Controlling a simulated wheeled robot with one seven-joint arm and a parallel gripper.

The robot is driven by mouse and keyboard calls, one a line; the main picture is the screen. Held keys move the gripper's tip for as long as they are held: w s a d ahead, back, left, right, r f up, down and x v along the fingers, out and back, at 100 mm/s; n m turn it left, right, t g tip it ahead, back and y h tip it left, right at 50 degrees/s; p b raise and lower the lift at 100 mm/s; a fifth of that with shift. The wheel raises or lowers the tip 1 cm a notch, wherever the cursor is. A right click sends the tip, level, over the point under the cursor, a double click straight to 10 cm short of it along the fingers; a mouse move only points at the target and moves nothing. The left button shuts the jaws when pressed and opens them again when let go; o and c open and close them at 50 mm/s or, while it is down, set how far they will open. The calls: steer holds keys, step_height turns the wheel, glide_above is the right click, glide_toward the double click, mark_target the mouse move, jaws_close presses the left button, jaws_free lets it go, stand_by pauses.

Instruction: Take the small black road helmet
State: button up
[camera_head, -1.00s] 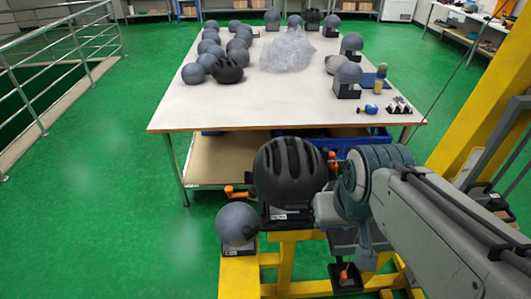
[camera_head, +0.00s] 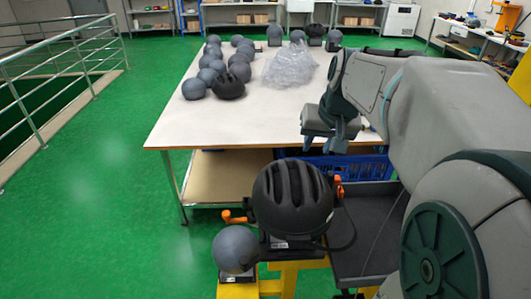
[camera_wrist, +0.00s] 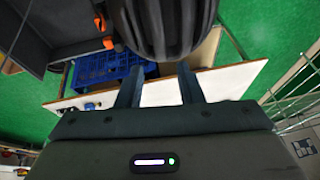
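A black vented helmet (camera_head: 292,195) sits on a headform on the yellow stand in front of me. It fills the top middle of the wrist view (camera_wrist: 168,22). Another black vented helmet (camera_head: 228,87) lies among grey headforms on the white table, and a dark one (camera_head: 316,31) stands at the table's back. I cannot tell which is the small one. My gripper (camera_head: 328,140) is above and right of the front helmet, over the table's near edge. In the wrist view its fingers (camera_wrist: 158,82) are spread with nothing between them.
A grey headform (camera_head: 235,249) stands just left of the front helmet. Clear plastic wrap (camera_head: 290,65) lies on the white table (camera_head: 190,128). A blue crate (camera_head: 355,166) is under the table edge. A dark tray (camera_head: 368,240) is to the right. Green floor is free at left.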

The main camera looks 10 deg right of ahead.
steer(key=p, duration=0.1)
glide_above(304, 170)
steer(key=s, duration=0.3)
step_height(304, 170, down, 7)
steer(key=shift+f, duration=0.1)
steer(key=shift+p+x, duration=0.8)
steer(key=shift+x, duration=1.9)
steer(key=shift+w, duration=0.15)
jaws_close()
